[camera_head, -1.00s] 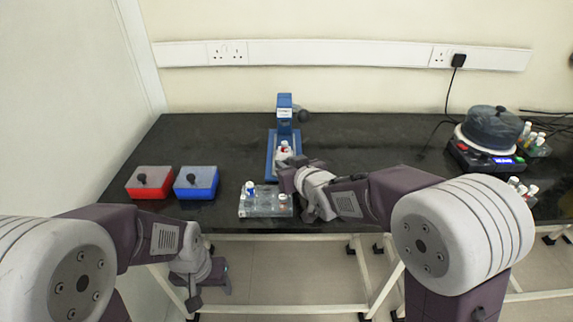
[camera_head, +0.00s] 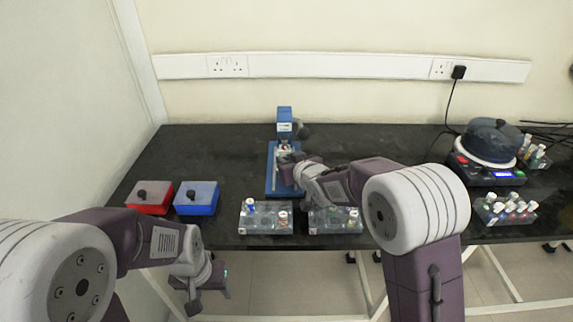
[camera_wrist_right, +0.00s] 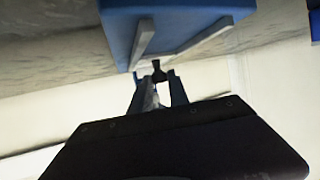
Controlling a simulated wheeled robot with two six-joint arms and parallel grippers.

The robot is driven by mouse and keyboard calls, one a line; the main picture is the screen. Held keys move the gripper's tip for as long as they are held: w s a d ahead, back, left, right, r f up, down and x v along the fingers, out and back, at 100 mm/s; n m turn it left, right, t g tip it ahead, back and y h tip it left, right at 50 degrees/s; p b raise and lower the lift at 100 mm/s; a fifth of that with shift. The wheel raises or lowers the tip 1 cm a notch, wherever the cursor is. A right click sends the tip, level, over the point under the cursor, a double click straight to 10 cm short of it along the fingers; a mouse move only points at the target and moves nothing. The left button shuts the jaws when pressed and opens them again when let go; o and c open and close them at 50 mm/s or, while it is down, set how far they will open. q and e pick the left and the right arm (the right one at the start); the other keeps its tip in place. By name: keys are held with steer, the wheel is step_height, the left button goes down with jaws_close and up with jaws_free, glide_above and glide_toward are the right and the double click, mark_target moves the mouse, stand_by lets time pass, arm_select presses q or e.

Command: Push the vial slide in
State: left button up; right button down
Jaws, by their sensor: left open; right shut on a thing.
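The blue press-like device (camera_head: 271,183) stands on the dark bench in the middle of the head view, with its upright post at the back. The vial slide (camera_head: 283,151) sits low in front of the post, partly hidden by my right gripper (camera_head: 286,167). In the right wrist view, my right gripper (camera_wrist_right: 158,92) is shut on a small dark knob (camera_wrist_right: 158,72) by the two pale rails of the blue base (camera_wrist_right: 165,20). Whether a vial stands in the slide is too small to tell. My left gripper (camera_head: 208,283) is open and empty, below the bench's front edge.
Two clear vial racks (camera_head: 265,228) (camera_head: 335,228) stand near the bench's front edge. A red box (camera_head: 150,205) and a blue box (camera_head: 197,206) lie to the left. A round-topped device (camera_head: 490,142) and more vial racks (camera_head: 505,212) are at the right. The back left of the bench is clear.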

steer(key=shift+w, duration=0.2)
steer(key=shift+r, duration=0.1)
steer(key=c, duration=1.4)
jaws_free()
steer(key=shift+c, duration=0.2)
steer(key=shift+o, duration=0.9)
steer(key=p+v, duration=0.1)
steer(key=v, duration=0.7)
steer(key=shift+s, duration=0.1)
steer(key=shift+s+d+r, duration=0.1)
steer(key=shift+s+d, duration=0.1)
steer(key=shift+s, duration=0.15)
